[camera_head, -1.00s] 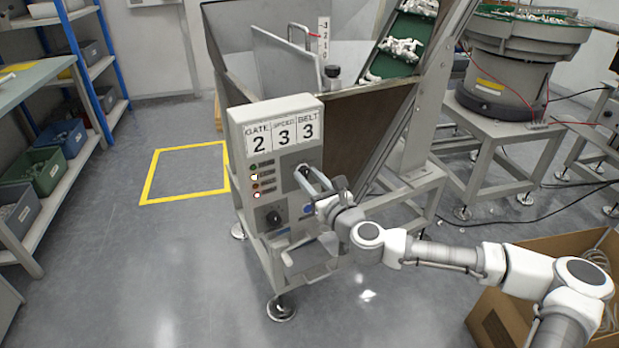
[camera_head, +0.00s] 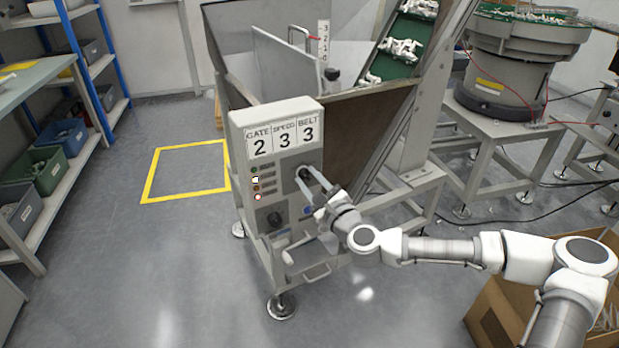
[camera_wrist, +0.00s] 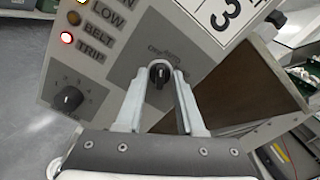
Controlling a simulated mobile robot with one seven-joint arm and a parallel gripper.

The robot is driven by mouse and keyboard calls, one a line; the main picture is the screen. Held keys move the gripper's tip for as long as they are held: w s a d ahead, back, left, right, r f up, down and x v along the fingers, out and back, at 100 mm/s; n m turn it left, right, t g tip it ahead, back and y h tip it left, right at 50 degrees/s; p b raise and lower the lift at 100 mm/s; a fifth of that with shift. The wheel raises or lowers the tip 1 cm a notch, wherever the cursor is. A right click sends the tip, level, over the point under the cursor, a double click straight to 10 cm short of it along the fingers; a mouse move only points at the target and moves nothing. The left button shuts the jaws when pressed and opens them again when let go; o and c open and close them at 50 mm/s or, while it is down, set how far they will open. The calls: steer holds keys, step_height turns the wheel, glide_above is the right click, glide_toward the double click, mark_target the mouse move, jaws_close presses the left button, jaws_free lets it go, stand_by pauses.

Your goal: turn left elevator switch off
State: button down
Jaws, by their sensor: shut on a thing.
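A grey control panel (camera_head: 262,218) is on the front of the hopper machine, with a display reading GATE 2, SPEED 3, BELT 3. A black rotary switch (camera_wrist: 159,75) with small lettering above it is on the panel; in the wrist view its pointer stands about upright. My gripper (camera_wrist: 162,84) is shut on this switch, one finger on each side of the knob. In the head view my gripper (camera_head: 309,175) reaches the panel from the right, and its fingers partly hide the switch. I cannot read the switch's position labels clearly.
A second black knob (camera_wrist: 68,99) with a number scale sits lower left on the panel. Indicator lamps include a lit red one by TRIP (camera_wrist: 66,38). A green conveyor (camera_head: 405,40) carries white parts. A cardboard box (camera_head: 490,325) stands at lower right. Floor at left is clear.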

steer(key=shift+n, duration=1.2)
steer(key=c, duration=0.5)
jaws_free()
steer(key=shift+s, duration=0.1)
steer(key=p+v, duration=0.9)
steer(key=v, duration=0.8)
steer(key=shift+s+d, duration=0.1)
